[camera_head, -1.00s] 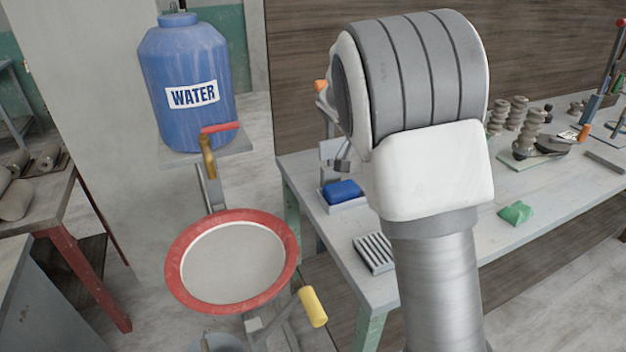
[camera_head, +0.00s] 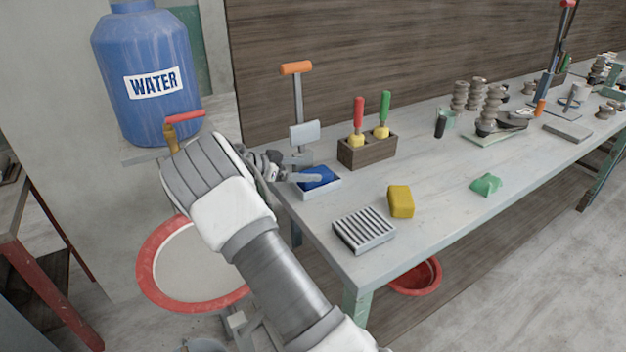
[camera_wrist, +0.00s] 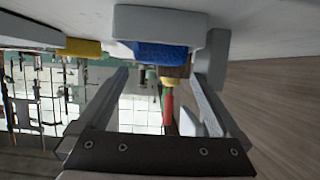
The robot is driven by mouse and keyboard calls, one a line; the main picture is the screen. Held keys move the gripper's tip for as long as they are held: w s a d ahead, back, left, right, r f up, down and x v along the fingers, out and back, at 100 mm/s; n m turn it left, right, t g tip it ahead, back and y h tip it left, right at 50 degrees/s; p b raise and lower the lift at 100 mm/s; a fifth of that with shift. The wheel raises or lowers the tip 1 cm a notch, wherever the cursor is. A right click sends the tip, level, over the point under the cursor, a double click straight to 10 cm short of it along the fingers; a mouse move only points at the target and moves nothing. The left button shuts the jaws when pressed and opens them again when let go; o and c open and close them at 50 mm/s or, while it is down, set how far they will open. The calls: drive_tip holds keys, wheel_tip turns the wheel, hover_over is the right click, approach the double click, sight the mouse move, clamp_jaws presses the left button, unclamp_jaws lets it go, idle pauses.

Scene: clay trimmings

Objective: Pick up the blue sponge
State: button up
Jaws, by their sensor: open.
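The blue sponge (camera_head: 318,178) lies in a small white tray (camera_head: 322,192) at the left end of the workbench. My gripper (camera_head: 308,169) is open at this tray, its fingers reaching in from the left and partly covering the sponge. In the wrist view, which looks upside down, the sponge (camera_wrist: 160,53) shows under the tray (camera_wrist: 158,20), between the lines of my two spread fingers (camera_wrist: 162,68). Nothing is held. I cannot tell whether a finger touches the sponge or tray.
A wooden holder (camera_head: 367,151) with red- and green-handled tools stands behind the tray, near an orange-handled upright tool (camera_head: 297,100). A ribbed grey block (camera_head: 364,230), yellow block (camera_head: 401,201) and green lump (camera_head: 486,185) lie on the workbench (camera_head: 440,225). The blue water container (camera_head: 146,70) stands left.

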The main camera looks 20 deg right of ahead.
sight(322, 170)
drive_tip(key=x, duration=0.5)
drive_tip(key=shift+s+r, duration=0.1)
drive_tip(key=shift+a, duration=0.1)
drive_tip(key=shift+c, duration=0.3)
drive_tip(key=c, duration=1.4)
